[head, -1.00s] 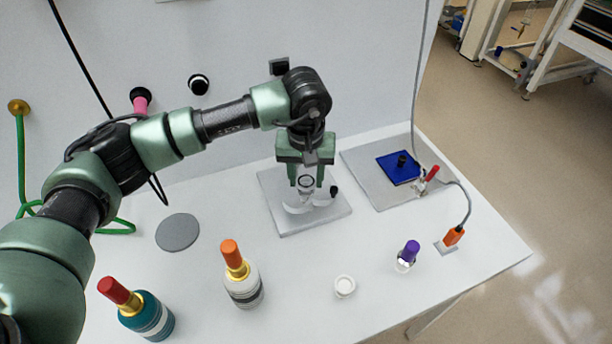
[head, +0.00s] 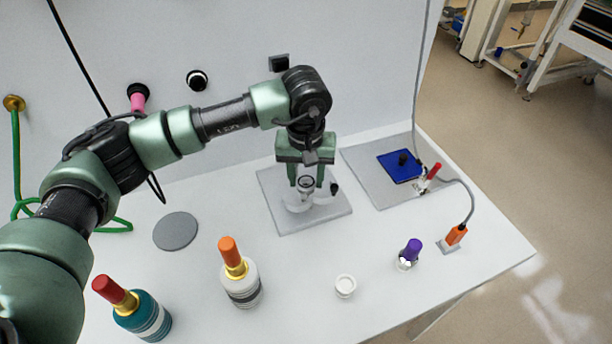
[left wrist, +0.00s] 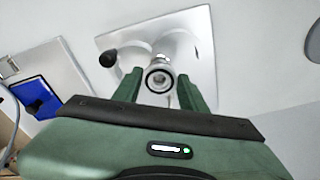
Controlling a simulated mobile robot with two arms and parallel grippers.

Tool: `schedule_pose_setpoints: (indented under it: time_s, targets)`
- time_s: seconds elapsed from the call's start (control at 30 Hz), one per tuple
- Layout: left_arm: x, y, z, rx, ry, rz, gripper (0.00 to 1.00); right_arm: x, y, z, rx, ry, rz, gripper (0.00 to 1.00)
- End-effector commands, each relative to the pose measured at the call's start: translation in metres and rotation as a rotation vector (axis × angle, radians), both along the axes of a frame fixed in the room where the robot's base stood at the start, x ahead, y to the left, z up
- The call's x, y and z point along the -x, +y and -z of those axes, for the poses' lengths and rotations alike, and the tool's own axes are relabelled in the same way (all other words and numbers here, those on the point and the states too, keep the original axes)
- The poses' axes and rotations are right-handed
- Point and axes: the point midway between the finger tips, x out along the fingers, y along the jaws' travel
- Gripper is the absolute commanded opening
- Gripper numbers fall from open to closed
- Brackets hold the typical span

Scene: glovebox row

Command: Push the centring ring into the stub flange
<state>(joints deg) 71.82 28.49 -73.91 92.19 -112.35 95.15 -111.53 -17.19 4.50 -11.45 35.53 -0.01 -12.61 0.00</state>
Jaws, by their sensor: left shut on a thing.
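My left gripper (head: 306,184) points down over the grey base plate (head: 276,218), its fingers shut on the dark-rimmed centring ring (head: 306,182). In the left wrist view the ring (left wrist: 159,81) shows as a dark circle with a pale centre between the green fingertips (left wrist: 160,88). The pale metal stub flange (head: 297,203) stands on the plate just under the fingers. The ring lies over it, and the fingers and ring hide most of the flange's mouth. I cannot tell whether the ring is seated. My right gripper is not in view.
A black knob (head: 334,188) sits beside the flange. A blue pad (head: 400,166) lies on a grey mat at right. A grey disc (head: 176,231), bottles (head: 240,285), a white cap (head: 345,287) and a purple-capped vial (head: 410,252) stand on the bench.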

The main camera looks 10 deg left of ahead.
Motion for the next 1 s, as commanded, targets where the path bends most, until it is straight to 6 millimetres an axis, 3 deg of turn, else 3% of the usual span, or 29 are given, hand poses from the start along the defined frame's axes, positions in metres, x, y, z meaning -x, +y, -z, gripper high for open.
schedule_pose_setpoints:
  time_s: [0.63,0.67,0.73,1.0]
  targets:
    - [0.0,0.0,0.017,0.0,0.0,0.0,0.0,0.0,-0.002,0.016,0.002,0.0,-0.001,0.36]
    - [0.0,0.0,0.016,0.0,0.0,0.0,0.48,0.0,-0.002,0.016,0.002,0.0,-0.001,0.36]
    - [0.0,0.0,0.016,0.0,0.0,0.0,0.67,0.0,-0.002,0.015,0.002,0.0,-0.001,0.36]
    - [0.0,0.0,0.016,0.0,0.0,0.0,0.67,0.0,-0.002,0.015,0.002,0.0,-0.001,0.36]
